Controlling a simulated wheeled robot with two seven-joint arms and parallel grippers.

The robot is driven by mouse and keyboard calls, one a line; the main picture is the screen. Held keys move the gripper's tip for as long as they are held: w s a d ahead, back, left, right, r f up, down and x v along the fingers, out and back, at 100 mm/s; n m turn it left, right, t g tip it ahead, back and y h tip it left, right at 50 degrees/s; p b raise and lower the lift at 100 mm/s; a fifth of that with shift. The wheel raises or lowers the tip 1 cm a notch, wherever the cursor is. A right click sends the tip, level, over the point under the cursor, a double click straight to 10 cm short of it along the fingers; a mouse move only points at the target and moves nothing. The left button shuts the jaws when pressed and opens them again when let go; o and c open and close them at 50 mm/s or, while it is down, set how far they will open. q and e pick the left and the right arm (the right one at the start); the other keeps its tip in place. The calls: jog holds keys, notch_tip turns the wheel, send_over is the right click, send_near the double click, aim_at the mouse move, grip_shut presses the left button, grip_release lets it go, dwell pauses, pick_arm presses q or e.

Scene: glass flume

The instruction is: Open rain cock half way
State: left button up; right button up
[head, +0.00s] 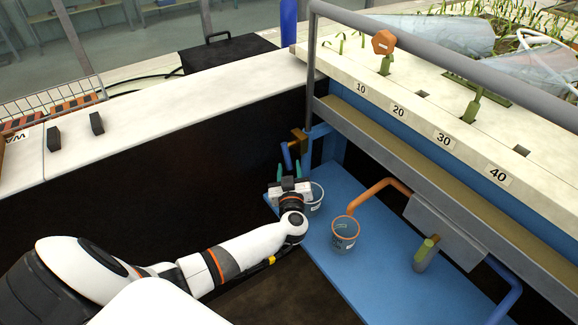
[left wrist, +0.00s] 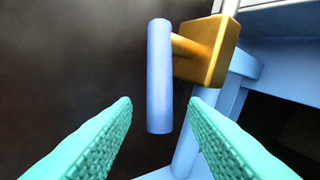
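The cock has a brass body (head: 298,142) and a blue lever (head: 285,156) at the near left corner of the flume frame. In the left wrist view the lever (left wrist: 158,78) is an upright blue bar on a short brass stem from the brass block (left wrist: 212,50). My left gripper (head: 289,171) is open, with its teal fingers just below the cock. In the left wrist view the lever lies between the two spread fingertips of the gripper (left wrist: 161,108), seemingly ahead of them; I see no contact. My right gripper is not in view.
A clear bucket (head: 314,201) stands beside my left gripper on the blue shelf (head: 376,285). An orange-rimmed bucket (head: 345,235) stands under an orange pipe (head: 375,190). A grey rail (head: 440,58) runs above the numbered flume edge. A white-topped bench (head: 160,109) lies at left.

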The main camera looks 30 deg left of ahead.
pick_arm(q)
jog(key=shift+x, duration=1.3)
grip_shut()
